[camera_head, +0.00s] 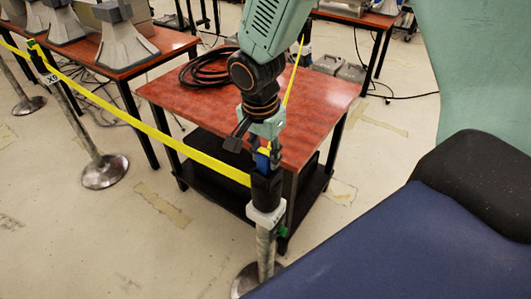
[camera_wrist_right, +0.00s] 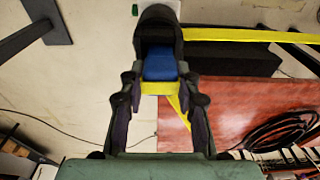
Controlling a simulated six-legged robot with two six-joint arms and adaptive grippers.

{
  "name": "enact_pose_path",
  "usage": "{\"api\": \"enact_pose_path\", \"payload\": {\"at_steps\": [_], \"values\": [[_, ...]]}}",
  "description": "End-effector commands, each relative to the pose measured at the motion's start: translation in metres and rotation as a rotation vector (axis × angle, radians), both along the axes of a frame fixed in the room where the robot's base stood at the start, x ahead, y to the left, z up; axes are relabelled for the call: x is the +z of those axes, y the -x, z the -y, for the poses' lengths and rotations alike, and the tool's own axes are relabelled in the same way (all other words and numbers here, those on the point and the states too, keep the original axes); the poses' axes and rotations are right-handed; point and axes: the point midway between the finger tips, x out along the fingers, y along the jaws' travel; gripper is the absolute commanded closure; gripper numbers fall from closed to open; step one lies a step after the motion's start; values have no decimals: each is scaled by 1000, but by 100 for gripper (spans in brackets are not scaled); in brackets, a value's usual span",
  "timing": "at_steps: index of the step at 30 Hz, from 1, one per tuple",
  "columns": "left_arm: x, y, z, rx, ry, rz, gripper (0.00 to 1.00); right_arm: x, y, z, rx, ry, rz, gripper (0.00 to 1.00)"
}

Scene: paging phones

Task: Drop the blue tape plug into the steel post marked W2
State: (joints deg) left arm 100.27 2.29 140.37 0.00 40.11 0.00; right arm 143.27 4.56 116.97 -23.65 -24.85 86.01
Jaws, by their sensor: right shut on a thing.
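My right gripper (camera_head: 262,140) reaches down from the top of the head view and is shut on the blue tape plug (camera_head: 263,160). In the right wrist view the blue plug (camera_wrist_right: 160,66) lies between the two fingers, with yellow tape (camera_wrist_right: 155,88) at its near end. The plug is at the black head (camera_head: 266,187) of a steel post (camera_head: 266,245); I cannot tell how deep it sits. The post's white label (camera_head: 267,216) is too small to read. The black head (camera_wrist_right: 157,22) also shows in the right wrist view. My left gripper is out of view.
A yellow belt (camera_head: 150,130) runs from the post to another steel post (camera_head: 75,115) at left. A red-topped table (camera_head: 200,105) with coiled black cable (camera_head: 205,70) stands behind the near post. Another table (camera_head: 150,50) holds grey paging phones (camera_head: 118,35).

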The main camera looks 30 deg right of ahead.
Motion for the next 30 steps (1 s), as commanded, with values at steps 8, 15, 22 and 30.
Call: {"api": "enact_pose_path", "payload": {"at_steps": [8,15,22,30], "values": [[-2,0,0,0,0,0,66,-3,0,0,0,0,-1,100],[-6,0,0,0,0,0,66,-7,0,0,0,0,-1,100],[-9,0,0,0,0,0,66,-11,0,0,0,0,0,100],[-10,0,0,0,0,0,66,-12,0,0,0,0,0,58]]}}
